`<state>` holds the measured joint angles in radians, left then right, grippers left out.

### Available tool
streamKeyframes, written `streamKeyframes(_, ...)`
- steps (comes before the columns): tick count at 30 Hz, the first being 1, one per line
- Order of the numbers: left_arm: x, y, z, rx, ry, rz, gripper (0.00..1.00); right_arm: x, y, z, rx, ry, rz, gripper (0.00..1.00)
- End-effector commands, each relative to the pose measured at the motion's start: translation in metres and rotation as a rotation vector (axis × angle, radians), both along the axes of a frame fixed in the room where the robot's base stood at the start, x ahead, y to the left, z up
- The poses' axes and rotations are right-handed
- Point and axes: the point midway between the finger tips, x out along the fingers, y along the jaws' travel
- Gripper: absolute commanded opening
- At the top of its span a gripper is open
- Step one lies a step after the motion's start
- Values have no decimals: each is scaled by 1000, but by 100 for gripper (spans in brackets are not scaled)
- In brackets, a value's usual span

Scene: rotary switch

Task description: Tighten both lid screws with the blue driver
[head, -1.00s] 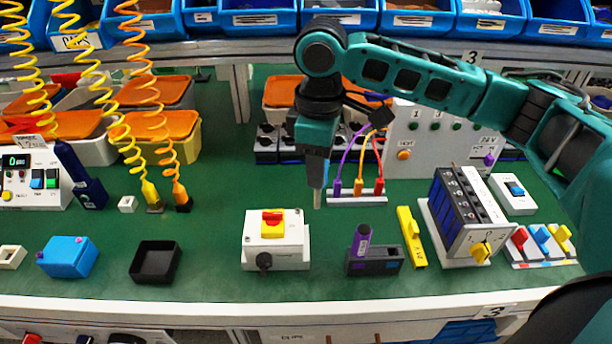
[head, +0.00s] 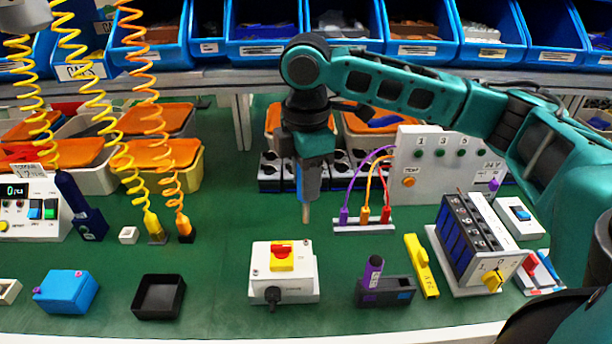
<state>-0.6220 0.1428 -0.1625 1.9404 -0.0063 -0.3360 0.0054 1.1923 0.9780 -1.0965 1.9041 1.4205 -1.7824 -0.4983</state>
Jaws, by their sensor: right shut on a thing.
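The white switch box (head: 304,284) stands at the table's front middle with a red-and-yellow rotary knob (head: 282,257) on its lid and a black round part on its front. Small marks near the lid corners may be the lid screws; they are too small to be sure. My right gripper (head: 306,200) points down behind and above the box, shut on a slim tan-tipped piece (head: 306,213), mostly hidden by the fingers.
Coiled cords lead to a yellow tool (head: 153,226) and an orange tool (head: 184,227). A black tray (head: 159,311), a blue box (head: 66,292), a grey holder with a purple cylinder (head: 373,272) and a yellow bar (head: 421,265) surround the box.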

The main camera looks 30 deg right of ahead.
Motion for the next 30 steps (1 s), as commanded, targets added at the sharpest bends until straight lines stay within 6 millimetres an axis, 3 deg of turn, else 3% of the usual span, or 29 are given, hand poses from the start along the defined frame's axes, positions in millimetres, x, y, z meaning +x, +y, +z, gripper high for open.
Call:
streamKeyframes(9,-3,0,-7,0,6,0,43,-1,0,-36,0,4,0,0)
streamKeyframes(17,-3,0,-5,-1,6,-1,43,-1,0,-47,0,3,28,0)
streamKeyframes(20,-3,0,3,-1,6,-1,43,-1,0,-46,-1,2,130,0)
streamKeyframes(30,-2,0,-1,-1,4,-1,43,-1,0,-49,-1,1,584,0)
